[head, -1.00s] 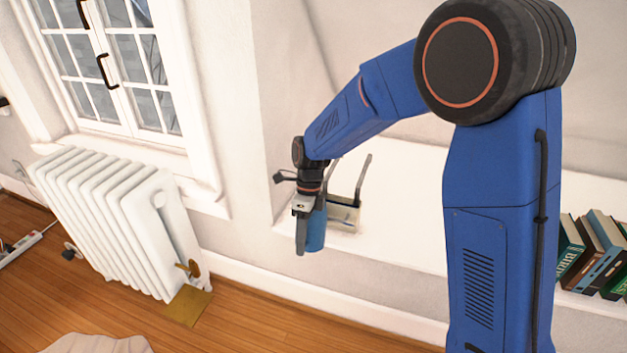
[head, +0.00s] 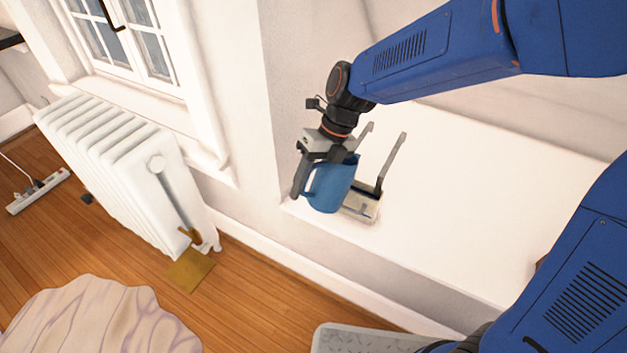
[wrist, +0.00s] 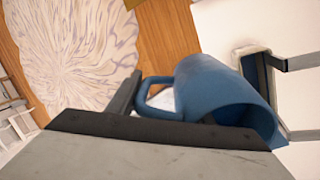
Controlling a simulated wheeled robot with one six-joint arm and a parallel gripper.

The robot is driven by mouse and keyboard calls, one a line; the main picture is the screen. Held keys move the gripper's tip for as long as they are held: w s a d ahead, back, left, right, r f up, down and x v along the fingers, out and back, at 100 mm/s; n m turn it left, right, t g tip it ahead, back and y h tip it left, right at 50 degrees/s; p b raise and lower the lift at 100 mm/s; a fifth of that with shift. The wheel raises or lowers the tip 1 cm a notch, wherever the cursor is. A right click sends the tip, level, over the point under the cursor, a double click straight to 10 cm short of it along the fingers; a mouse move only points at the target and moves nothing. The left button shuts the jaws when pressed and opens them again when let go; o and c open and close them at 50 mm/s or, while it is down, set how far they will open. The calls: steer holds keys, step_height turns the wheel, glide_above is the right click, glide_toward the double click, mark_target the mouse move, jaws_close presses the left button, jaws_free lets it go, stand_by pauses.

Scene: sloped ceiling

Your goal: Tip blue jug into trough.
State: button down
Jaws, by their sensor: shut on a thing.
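The blue jug (head: 334,186) is in my gripper (head: 316,172), its handle on the left in the head view. One dark finger shows beside the handle; the exact grip is partly hidden. In the wrist view the jug (wrist: 215,88) leans, with its open rim toward the lower right; I cannot see what is inside. A small cream trough (head: 360,207) with two grey upright arms sits at the ledge's front left. It is just right of and partly behind the jug in the head view. In the wrist view the trough (wrist: 252,52) is beside the jug; I see no contact.
The white ledge (head: 450,190) is bare to the right of the trough. A white radiator (head: 120,165) stands left under the window. A pale patterned rug (head: 95,315) lies on the wooden floor. A grey textured item (head: 360,340) shows at the bottom.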

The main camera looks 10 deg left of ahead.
mark_target(315, 168)
steer(key=shift+s+a+r+g+y, duration=0.1)
steer(key=shift+a+r+g+y, duration=0.05)
steer(key=shift+r+g+y, duration=0.65)
stand_by(0.9)
steer(key=shift+r+g+y, duration=0.8)
steer(key=shift+r+y, duration=0.15)
steer(key=shift+y, duration=0.25)
stand_by(0.6)
steer(key=shift+w+d+r+g+y, duration=0.55)
steer(key=shift+d+r+g+y, duration=0.15)
steer(key=shift+r+g+y, duration=0.25)
stand_by(1.2)
steer(key=shift+w+d+r+g+y, duration=0.3)
steer(key=shift+r+y, duration=0.1)
steer(key=shift+r, duration=0.1)
steer(key=shift+w+d+r+g+y, duration=0.15)
steer(key=shift+d+r+g+y, duration=0.15)
steer(key=shift+r, duration=0.2)
stand_by(1.3)
